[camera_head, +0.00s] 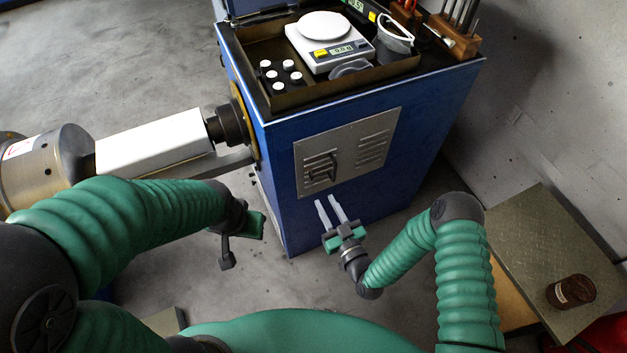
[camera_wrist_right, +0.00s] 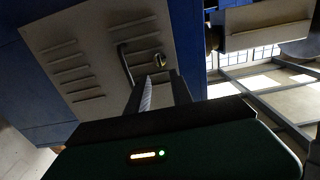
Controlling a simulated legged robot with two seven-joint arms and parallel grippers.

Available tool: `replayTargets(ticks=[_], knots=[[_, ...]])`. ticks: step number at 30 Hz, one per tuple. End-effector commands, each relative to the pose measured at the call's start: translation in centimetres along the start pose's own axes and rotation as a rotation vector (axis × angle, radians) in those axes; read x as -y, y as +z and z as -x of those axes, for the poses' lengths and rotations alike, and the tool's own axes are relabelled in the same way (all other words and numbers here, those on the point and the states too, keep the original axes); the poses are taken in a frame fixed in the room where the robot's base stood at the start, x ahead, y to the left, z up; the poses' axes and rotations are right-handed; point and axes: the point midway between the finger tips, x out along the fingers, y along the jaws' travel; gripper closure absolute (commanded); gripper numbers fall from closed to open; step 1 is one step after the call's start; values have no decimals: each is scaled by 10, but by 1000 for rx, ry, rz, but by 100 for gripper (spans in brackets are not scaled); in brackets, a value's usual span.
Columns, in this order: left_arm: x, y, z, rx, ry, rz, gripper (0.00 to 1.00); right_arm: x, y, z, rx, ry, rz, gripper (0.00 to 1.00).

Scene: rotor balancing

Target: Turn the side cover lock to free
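The side cover (camera_head: 375,127) is a grey louvred plate on the front face of the blue cabinet (camera_head: 420,135). It fills the upper left of the right wrist view (camera_wrist_right: 85,45), with a dark bent handle (camera_wrist_right: 124,62) and a small round lock (camera_wrist_right: 159,60) near its edge. The lock's turned position is too small to read. My right gripper (camera_head: 325,201) is just below the cover, fingers apart and empty. In the wrist view its fingers (camera_wrist_right: 160,85) point toward the lock, apparently short of it. My left gripper (camera_head: 238,240) hangs left of the cabinet; its fingers are unclear.
On the cabinet top are a tray (camera_head: 290,103) with a white scale (camera_head: 330,45) and small weights (camera_head: 279,87). A shaft (camera_head: 150,145) juts left from the cabinet. A dark jar (camera_head: 571,291) stands on a low table (camera_head: 545,235) at right.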

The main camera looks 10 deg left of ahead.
Motion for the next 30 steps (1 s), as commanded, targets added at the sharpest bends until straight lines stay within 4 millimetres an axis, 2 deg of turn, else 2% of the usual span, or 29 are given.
replayTargets(ticks=[1,6,12,16,22,28,30], knots=[[0,0,-2,0,0,0,64,0,0,-14,-4,1,1,73],[0,2,-6,0,0,0,64,0,1,-57,-2,1,1,73],[0,2,-9,0,0,0,64,0,1,-90,1,1,0,73],[0,2,-9,0,0,0,64,0,1,-96,2,1,-1,73],[0,2,-9,0,0,0,64,0,0,-97,3,1,-1,73],[0,2,-9,0,0,0,64,0,1,-96,3,1,-1,98],[0,2,-9,0,0,0,64,0,1,-96,3,1,-1,100]])
